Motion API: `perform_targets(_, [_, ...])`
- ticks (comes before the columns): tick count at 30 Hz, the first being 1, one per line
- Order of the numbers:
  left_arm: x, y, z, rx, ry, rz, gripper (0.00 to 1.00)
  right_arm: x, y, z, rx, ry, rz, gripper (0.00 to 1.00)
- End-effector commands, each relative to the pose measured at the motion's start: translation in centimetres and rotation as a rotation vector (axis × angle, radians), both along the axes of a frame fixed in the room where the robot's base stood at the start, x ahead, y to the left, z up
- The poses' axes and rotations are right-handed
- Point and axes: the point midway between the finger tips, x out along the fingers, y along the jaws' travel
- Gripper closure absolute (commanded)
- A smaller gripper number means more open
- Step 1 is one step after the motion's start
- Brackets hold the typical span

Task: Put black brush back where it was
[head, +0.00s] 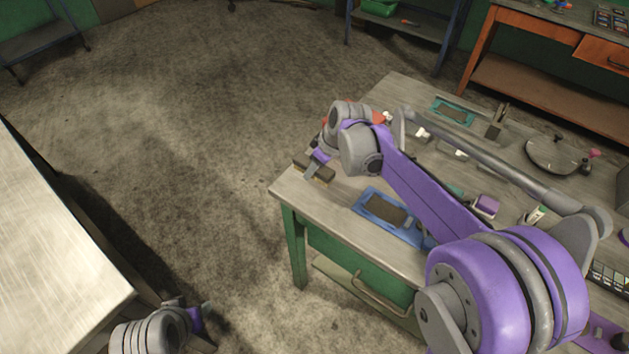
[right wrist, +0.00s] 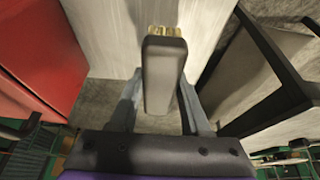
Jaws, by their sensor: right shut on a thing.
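The black brush (head: 325,174) has a dark body with tan bristles and is at the near left corner of the workbench (head: 345,190) in the head view. My right gripper (head: 312,168) is shut on it. I cannot tell whether the brush touches the bench top. In the right wrist view, the brush (right wrist: 163,80) sits between the two fingers of the right gripper (right wrist: 160,100), with its bristles at the far end. My left gripper (head: 203,312) is low at the bottom left, away from the bench; its jaws are unclear.
A blue tray with a dark pad (head: 382,208) lies right of the brush, partly behind my right arm. A teal tray (head: 453,111), a round grey plate (head: 555,155) and a purple block (head: 486,205) lie farther along. A pale table (head: 50,250) stands at the left.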

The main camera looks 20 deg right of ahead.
Motion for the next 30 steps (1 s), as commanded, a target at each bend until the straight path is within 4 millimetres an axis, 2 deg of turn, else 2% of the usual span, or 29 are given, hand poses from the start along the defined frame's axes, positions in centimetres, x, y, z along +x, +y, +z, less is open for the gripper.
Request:
perform_targets(7, [0.0, 0.0, -0.2, 0.000, 0.001, 0.000, 0.50, 0.0, 0.0, -2.2, 0.000, 0.000, -0.001, 1.00])
perform_targets(12, [-0.1, 0.0, -0.4, 0.000, 0.002, 0.000, 0.50, 0.0, 0.0, -4.6, 0.000, 0.000, -0.001, 1.00])
perform_targets(23, [-0.1, 0.0, -0.6, 0.000, 0.003, 0.000, 0.50, 0.0, 0.0, -5.2, -0.001, 0.000, -0.001, 1.00])
perform_targets(24, [-0.1, 0.0, -0.7, 0.000, 0.003, 0.000, 0.50, 0.0, 0.0, -5.3, -0.001, 0.000, -0.001, 0.51])
perform_targets(29, [-0.1, 0.0, -0.6, 0.000, 0.003, 0.000, 0.50, 0.0, 0.0, -5.2, -0.001, 0.000, -0.001, 0.23])
perform_targets(30, [-0.1, 0.0, -0.6, 0.000, 0.003, 0.000, 0.50, 0.0, 0.0, -5.2, -0.001, 0.000, -0.001, 0.23])
